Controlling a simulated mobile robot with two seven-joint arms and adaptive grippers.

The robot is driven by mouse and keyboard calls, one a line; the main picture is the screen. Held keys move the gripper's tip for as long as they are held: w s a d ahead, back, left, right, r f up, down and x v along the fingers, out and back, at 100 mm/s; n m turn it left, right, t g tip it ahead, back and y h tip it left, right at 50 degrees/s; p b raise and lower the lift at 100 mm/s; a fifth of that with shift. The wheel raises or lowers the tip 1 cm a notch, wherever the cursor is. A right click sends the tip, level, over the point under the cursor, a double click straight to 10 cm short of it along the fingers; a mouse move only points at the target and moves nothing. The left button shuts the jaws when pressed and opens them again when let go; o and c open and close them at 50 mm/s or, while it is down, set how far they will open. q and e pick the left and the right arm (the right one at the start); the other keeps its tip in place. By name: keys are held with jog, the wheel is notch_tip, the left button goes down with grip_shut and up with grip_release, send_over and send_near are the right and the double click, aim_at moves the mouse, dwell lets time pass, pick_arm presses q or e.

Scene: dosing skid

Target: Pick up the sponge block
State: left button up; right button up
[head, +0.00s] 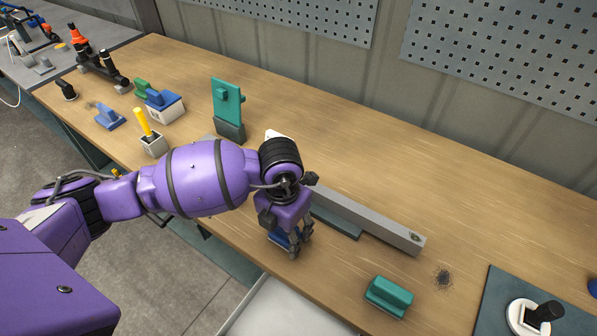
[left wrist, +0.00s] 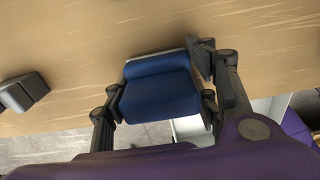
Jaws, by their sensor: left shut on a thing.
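The sponge block is a blue block with a rounded ridge along one edge. It shows in the left wrist view (left wrist: 158,94) between the two fingers, and only a small blue part shows in the head view (head: 279,239). My left gripper (head: 288,250) is shut on it, with a finger at each side, near the table's front edge. In the left wrist view my left gripper (left wrist: 160,105) reaches in from below. The arm and fingers hide most of the block from the head. I cannot tell whether it touches the table. My right gripper is not in view.
A long grey bar (head: 372,222) lies just right of my left gripper on the wooden table. A teal block (head: 389,296) sits nearer the front edge. A teal upright piece (head: 228,100) stands behind my arm. Several small fixtures crowd the left end. The back right is clear.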

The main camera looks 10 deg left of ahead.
pick_arm(q)
notch_tip(320, 180, up, 2)
jog(key=shift+w+r, duration=0.1)
jog(key=shift+r, duration=0.1)
jog(key=s+d+r, duration=0.2)
jog(key=s+r, duration=0.8)
jog(key=s, duration=0.4)
jog(key=shift+d+p, duration=0.25)
jog(key=shift+p, duration=0.15)
jog(key=o, duration=0.7)
jog(key=c, duration=0.4)
jog(key=shift+c, duration=0.2)
jog(key=shift+s, duration=0.15)
